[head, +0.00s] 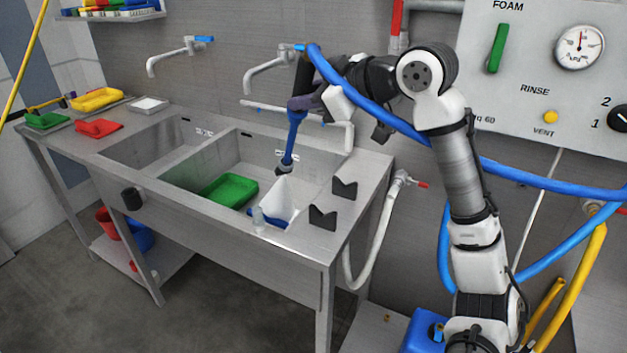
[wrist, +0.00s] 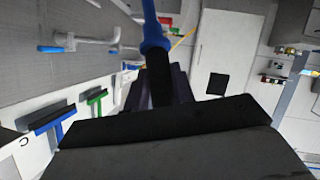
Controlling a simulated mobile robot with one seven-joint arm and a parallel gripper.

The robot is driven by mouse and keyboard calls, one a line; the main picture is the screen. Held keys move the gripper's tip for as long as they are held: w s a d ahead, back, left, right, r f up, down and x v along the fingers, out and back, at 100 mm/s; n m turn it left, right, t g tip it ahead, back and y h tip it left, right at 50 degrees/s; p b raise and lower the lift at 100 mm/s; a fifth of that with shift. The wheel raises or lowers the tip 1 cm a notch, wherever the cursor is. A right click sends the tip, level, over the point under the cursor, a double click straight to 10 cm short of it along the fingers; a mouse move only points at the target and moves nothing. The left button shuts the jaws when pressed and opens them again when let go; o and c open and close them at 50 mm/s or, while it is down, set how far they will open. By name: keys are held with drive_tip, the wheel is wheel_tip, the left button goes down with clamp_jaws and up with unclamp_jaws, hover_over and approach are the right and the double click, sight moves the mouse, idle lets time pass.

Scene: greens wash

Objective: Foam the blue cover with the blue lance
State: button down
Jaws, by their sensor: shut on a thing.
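The blue lance (head: 292,135) is in my gripper (head: 303,102), which is shut on it above the right sink basin. The lance points down, with its dark nozzle (head: 284,169) low over the basin. A white cone of spray (head: 281,197) spreads from the nozzle to the basin's right end. Under its lower edge shows part of the blue cover (head: 254,212); the rest is hidden by the white spray and the sink's front rim. In the wrist view the blue lance (wrist: 153,30) runs up from between my dark fingers (wrist: 163,84).
A green tray (head: 229,189) lies left of the spray in the same basin. Two black brackets (head: 322,217) stand on the right drainboard. Taps (head: 270,68) reach over the sink from the wall. A blue hose (head: 385,118) loops past my arm.

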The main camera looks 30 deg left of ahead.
drive_tip(key=shift+a+p, duration=0.55)
drive_tip(key=shift+a, duration=2.2)
drive_tip(key=c, duration=1.8)
unclamp_jaws()
